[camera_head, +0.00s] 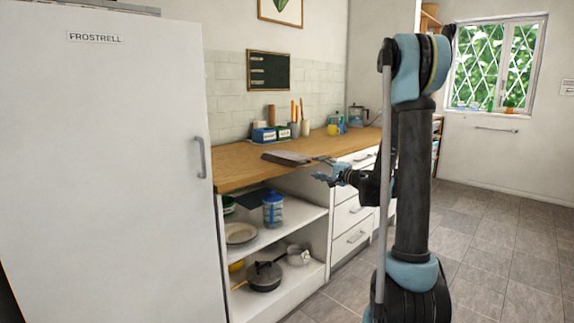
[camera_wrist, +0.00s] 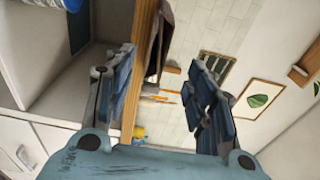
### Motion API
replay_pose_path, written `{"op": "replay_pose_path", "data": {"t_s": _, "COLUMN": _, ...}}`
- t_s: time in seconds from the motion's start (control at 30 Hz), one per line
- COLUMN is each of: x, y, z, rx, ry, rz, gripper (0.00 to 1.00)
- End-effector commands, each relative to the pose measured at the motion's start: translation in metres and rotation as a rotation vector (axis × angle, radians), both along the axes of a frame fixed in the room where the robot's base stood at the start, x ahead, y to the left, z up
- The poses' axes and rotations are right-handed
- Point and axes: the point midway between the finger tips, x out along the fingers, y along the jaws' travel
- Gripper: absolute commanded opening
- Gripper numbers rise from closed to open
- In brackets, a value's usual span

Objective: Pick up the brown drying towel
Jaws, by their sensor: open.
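The brown towel (camera_head: 287,158) lies flat and dark on the wooden counter, at its front edge, in the head view. In the wrist view the towel (camera_wrist: 160,40) shows as a dark brown strip beside the counter edge, between the spread fingers in the picture. My gripper (camera_head: 323,174) is open, in front of the counter and just right of the towel. In the wrist view both blue fingers of my gripper (camera_wrist: 162,62) stand wide apart with nothing held. I cannot tell the exact gap to the towel.
The wooden counter (camera_head: 235,170) carries boxes and utensil holders (camera_head: 294,129) at the back. Below are open shelves with a blue jar (camera_head: 273,211), a plate (camera_head: 240,233) and a pan (camera_head: 264,276). A white fridge (camera_head: 100,170) stands at left. Floor (camera_head: 490,240) at right is clear.

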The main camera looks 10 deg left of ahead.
Motion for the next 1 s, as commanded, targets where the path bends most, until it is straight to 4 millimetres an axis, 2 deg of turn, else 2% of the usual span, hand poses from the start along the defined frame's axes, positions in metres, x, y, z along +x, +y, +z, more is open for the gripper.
{"op": "replay_pose_path", "data": {"t_s": 0.3, "x": 0.037, "y": 0.041, "z": 0.0, "rx": -0.001, "ry": 0.0, "rz": 0.002, "gripper": 0.5}}
{"op": "replay_pose_path", "data": {"t_s": 0.67, "x": 0.051, "y": 0.056, "z": -0.001, "rx": -0.001, "ry": 0.0, "rz": 0.001, "gripper": 0.5}}
{"op": "replay_pose_path", "data": {"t_s": 1.0, "x": 0.08, "y": 0.086, "z": -0.004, "rx": -0.001, "ry": 0.0, "rz": 0.002, "gripper": 0.5}}
